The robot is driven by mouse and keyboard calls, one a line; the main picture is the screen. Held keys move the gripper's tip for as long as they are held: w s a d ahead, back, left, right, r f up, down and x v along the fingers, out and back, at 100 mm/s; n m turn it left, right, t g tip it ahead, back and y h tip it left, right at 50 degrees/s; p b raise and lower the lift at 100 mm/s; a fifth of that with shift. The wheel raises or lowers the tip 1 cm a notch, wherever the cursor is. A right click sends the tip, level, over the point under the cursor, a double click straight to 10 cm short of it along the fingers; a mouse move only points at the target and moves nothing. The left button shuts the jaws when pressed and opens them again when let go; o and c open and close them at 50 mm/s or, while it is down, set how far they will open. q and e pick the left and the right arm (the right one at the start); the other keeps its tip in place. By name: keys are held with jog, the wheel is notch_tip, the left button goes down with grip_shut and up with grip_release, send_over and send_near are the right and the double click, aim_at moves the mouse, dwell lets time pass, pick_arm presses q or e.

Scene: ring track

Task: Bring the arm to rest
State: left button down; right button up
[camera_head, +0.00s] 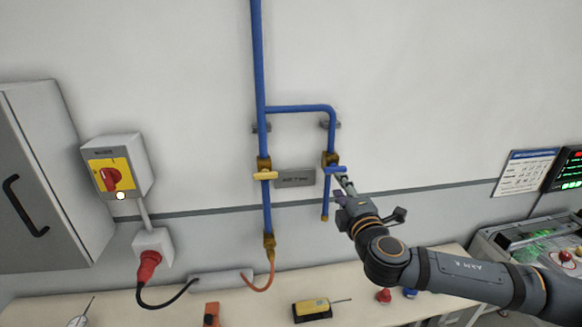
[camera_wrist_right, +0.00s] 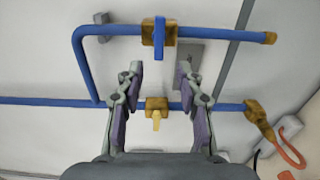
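My right arm (camera_head: 465,275) reaches in from the right, and its gripper (camera_head: 343,186) is just below the blue-handled valve (camera_head: 335,169) on the wall pipes. In the right wrist view the gripper (camera_wrist_right: 158,74) is open, its two fingers apart with nothing held between them. The valve's blue handle (camera_wrist_right: 158,38) shows just beyond the fingertips; I cannot tell the exact gap. The yellow-handled valve (camera_head: 265,175) is to the left of the gripper and also shows in the right wrist view (camera_wrist_right: 156,122). My left gripper is not in view.
Blue pipes (camera_head: 260,60) run down the wall with a small grey plate (camera_head: 295,178) between the valves. A switch box (camera_head: 118,165) and grey cabinet (camera_head: 50,180) are at left. A yellow device (camera_head: 312,309) lies on the bench. A control panel (camera_head: 530,245) stands at right.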

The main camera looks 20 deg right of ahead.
jog(key=s+f+m+g, duration=0.4)
jog(key=s+f+m, duration=0.1)
jog(key=f, duration=0.5)
jog(key=s+f+m+g, duration=0.4)
jog(key=f+m, duration=0.1)
jog(key=f, duration=0.5)
jog(key=s+a+f+m+g+y, duration=0.4)
jog(key=s+a+f+m+g, duration=0.15)
jog(key=s+a+f, duration=0.55)
jog(key=s+d+f+g+b, duration=0.1)
jog(key=s+d+f, duration=0.1)
jog(key=f, duration=1.2)
jog(key=s+d+f+g+b, duration=0.1)
jog(key=d+f+b, duration=0.1)
jog(key=f, duration=1.3)
jog(key=s+d+f+b, duration=0.1)
jog(key=s+f, duration=1.7)
jog(key=s, duration=0.1)
jog(key=shift+f+g, duration=0.2)
jog(key=shift+g, duration=0.15)
